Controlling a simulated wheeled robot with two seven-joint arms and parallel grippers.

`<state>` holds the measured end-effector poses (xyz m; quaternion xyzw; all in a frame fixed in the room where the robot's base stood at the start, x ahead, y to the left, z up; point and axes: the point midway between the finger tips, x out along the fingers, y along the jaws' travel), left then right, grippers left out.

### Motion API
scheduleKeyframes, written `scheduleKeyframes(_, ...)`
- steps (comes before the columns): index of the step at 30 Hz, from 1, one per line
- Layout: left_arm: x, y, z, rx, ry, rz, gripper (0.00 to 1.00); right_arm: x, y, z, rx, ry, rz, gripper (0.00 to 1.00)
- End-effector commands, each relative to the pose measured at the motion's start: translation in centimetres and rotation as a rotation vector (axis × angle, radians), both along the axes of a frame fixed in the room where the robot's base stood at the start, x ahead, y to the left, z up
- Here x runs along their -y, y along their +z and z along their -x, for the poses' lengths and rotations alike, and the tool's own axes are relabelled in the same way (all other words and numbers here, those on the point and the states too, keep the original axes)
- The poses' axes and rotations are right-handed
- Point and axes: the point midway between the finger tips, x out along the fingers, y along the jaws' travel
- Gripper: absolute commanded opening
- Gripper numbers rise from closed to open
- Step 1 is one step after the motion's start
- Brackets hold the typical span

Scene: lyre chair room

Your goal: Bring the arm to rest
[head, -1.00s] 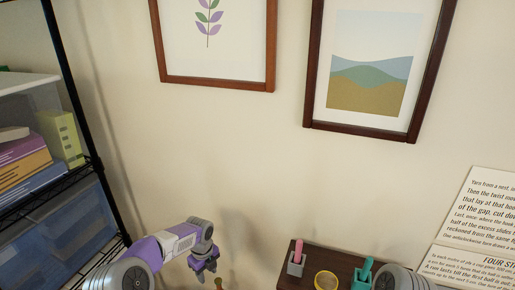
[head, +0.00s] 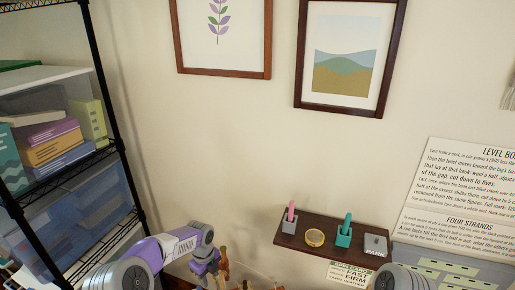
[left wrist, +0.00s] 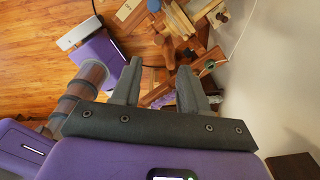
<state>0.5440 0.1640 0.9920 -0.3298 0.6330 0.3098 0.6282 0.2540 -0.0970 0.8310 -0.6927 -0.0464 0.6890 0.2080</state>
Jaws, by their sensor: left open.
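My left arm comes in at the bottom left of the head view, with the left gripper (head: 208,279) pointing down beside the wall, left of the small wall shelf. In the left wrist view the two dark fingers of the left gripper (left wrist: 158,80) stand apart with nothing between them. Below and beyond them are wooden parts (left wrist: 180,50) near the floor. My right gripper is not in view; only a rounded grey part of my own body shows at the bottom right of the head view.
A dark wall shelf (head: 325,239) holds a grey holder with a pink tool (head: 291,218), a yellow ring (head: 315,237), a teal holder (head: 343,238) and a grey block marked PARK (head: 375,245). A black wire rack (head: 115,135) stands left. Wooden floor (left wrist: 50,25) lies below.

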Motion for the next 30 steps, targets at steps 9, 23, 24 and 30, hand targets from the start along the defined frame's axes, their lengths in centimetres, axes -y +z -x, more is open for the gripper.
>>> scheduleKeyframes(9,3.3,-6.2,4.6,-0.063,0.390,0.139,0.44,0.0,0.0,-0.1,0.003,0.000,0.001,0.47)
scheduleKeyframes(23,7.8,-15.1,20.3,-0.358,1.646,0.287,0.44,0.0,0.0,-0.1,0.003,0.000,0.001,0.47)
scheduleKeyframes(24,7.8,-15.5,21.7,-0.381,1.765,0.281,0.44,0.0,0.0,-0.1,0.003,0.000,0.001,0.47)
scheduleKeyframes(30,7.0,-16.1,28.4,-0.450,2.313,0.217,0.44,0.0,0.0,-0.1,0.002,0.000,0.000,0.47)
